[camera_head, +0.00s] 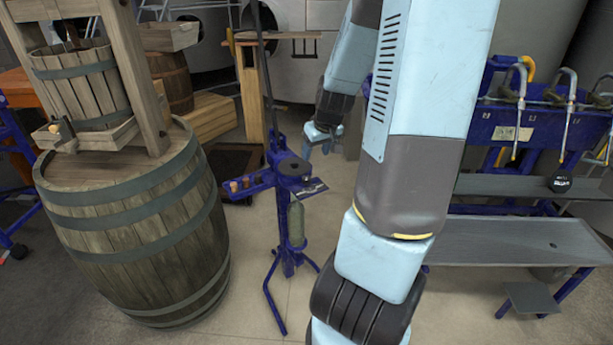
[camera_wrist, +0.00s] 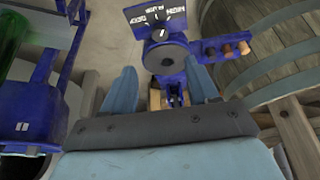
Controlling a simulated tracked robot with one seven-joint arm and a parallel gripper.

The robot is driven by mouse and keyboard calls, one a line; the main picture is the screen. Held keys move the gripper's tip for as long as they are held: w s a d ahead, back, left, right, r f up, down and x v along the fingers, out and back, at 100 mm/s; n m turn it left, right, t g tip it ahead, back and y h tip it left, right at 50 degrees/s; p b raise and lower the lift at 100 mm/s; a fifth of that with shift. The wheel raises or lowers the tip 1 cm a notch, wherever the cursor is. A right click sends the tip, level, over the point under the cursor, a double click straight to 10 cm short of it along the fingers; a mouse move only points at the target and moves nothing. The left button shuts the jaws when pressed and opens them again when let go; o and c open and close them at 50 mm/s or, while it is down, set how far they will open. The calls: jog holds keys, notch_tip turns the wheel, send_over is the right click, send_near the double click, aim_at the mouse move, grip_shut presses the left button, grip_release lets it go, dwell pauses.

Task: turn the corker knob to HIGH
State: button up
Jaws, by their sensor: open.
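The blue corker (camera_head: 287,200) stands on thin legs between the barrel and my arm. Its dark lettered plate (camera_head: 312,189) is near the top and also shows upside down in the wrist view (camera_wrist: 141,22). A small dark knob (camera_wrist: 163,33) with a white mark sits at the plate's lower middle. The mark seems to point at the middle label; a word like HIGH is at the right. My gripper (camera_head: 323,142) is open and empty, right of and behind the corker's head. In the wrist view its two fingers (camera_wrist: 162,84) are apart, short of the knob.
A round dark disc (camera_wrist: 167,56) lies between knob and gripper in the wrist view. A blue side arm with several corks (camera_head: 248,183) extends left. A large barrel (camera_head: 135,225) stands left; a blue rack (camera_head: 535,130) and grey bench (camera_head: 510,240) stand right.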

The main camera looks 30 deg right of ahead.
send_near(307, 178)
jog(key=shift+x, duration=4.2)
jog(key=c, duration=1)
